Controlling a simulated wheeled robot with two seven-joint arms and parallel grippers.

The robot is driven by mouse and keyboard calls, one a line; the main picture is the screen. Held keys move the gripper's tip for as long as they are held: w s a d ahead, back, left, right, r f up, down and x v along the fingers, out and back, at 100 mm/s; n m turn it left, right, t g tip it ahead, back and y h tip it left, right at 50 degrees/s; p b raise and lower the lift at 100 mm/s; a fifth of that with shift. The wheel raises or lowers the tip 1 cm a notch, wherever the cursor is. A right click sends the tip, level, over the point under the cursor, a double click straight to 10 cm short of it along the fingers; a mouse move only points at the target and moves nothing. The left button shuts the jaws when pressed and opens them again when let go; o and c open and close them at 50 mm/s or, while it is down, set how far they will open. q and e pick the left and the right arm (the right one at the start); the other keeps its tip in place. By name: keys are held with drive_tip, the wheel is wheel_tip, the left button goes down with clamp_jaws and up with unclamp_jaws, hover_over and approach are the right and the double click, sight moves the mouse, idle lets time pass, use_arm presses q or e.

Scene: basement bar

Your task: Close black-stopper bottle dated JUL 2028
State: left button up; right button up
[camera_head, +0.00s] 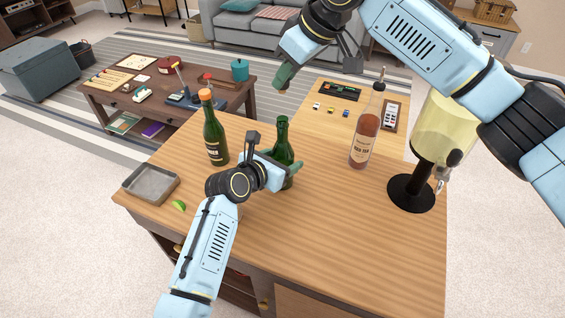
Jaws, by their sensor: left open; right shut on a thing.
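A dark green bottle (283,132) with no stopper visible stands upright on the wooden counter (330,235). My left gripper (293,168) is open at this bottle's lower body, partly hiding it and its label. I cannot tell whether they touch. My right gripper (284,80) is raised beyond the green bottle, fingers pointing down. A second green bottle (213,135) with an orange top stands to the left. A pink bottle (365,138) with a dark pourer-like top stands to the right. No date is readable.
A grey tray (132,190) and a lime wedge (179,205) are at the counter's left. A yellow drink dispenser (412,192) on a black stand is at the right, below my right arm. The front middle of the counter is clear.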

use_arm(q)
drive_tip(key=shift+w, duration=0.15)
drive_tip(key=c, duration=1.2)
drive_tip(key=shift+o, duration=0.2)
use_arm(e)
hover_over(280, 118)
drive_tip(key=s+d, duration=0.1)
drive_tip(key=d, duration=0.1)
drive_tip(key=shift+a+f, duration=0.2)
drive_tip(key=shift+f, duration=2.25)
drive_tip(key=shift+f, duration=0.15)
drive_tip(key=shift+f, duration=0.75)
use_arm(q)
drive_tip(key=shift+f, duration=0.1)
use_arm(e)
drive_tip(key=shift+f, duration=0.6)
drive_tip(key=o, duration=1)
